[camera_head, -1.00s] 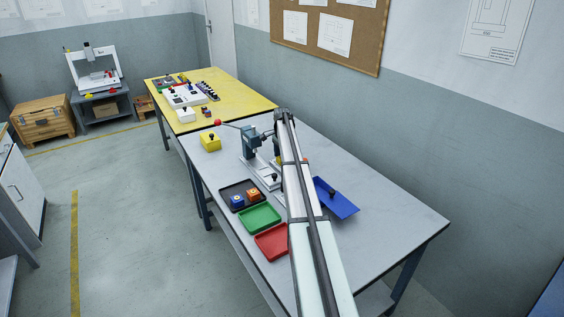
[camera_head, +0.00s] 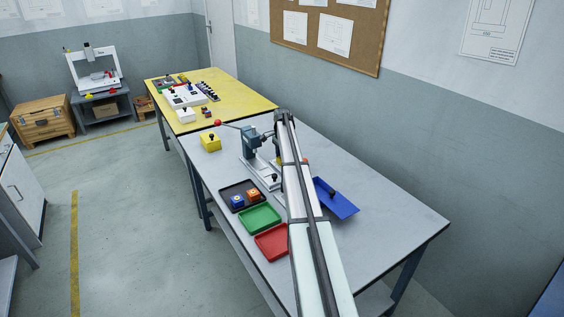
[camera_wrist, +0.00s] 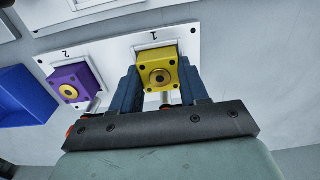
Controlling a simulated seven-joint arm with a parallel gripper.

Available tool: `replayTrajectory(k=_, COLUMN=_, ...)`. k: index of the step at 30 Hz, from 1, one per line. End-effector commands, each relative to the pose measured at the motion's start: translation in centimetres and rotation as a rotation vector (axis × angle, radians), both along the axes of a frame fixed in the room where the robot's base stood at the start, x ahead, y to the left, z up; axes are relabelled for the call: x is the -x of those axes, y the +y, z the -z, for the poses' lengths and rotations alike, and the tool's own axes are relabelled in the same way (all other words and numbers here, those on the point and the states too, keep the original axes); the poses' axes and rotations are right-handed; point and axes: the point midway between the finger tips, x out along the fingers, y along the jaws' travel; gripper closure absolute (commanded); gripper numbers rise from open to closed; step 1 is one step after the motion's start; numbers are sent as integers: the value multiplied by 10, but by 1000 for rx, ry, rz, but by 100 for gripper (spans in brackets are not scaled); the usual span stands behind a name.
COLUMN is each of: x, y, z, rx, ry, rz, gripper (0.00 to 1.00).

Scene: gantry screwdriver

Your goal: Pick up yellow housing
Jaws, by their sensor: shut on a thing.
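The yellow housing (camera_wrist: 157,68) is a small block with a round bore and dark corner holes. In the wrist view it is at the square marked 1 on a white plate (camera_wrist: 112,50). My gripper (camera_wrist: 160,80) has its two blue fingers against the housing's left and right sides, shut on it. I cannot tell whether the housing still touches the plate. In the head view, my arm hides most of the gripper and the housing.
A purple housing (camera_wrist: 70,84) is at the square marked 2, left of my fingers. A blue tray (camera_wrist: 22,97) lies beyond it. In the head view, a lever press (camera_head: 252,143), a black tray (camera_head: 226,189), a green tray (camera_head: 260,218) and a red tray (camera_head: 270,242) are left of my arm.

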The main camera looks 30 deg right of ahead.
Motion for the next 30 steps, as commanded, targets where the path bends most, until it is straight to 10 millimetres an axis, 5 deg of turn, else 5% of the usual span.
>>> replayTrajectory(k=8, x=0, y=0, z=-9, rx=0, ry=-1, rz=0, gripper=90)
replayTrajectory(k=21, x=0, y=0, z=-80, rx=0, ry=-1, rz=0, gripper=90)
replayTrajectory(k=30, x=14, y=13, z=-100, rx=-1, ry=2, rz=-102, gripper=90)
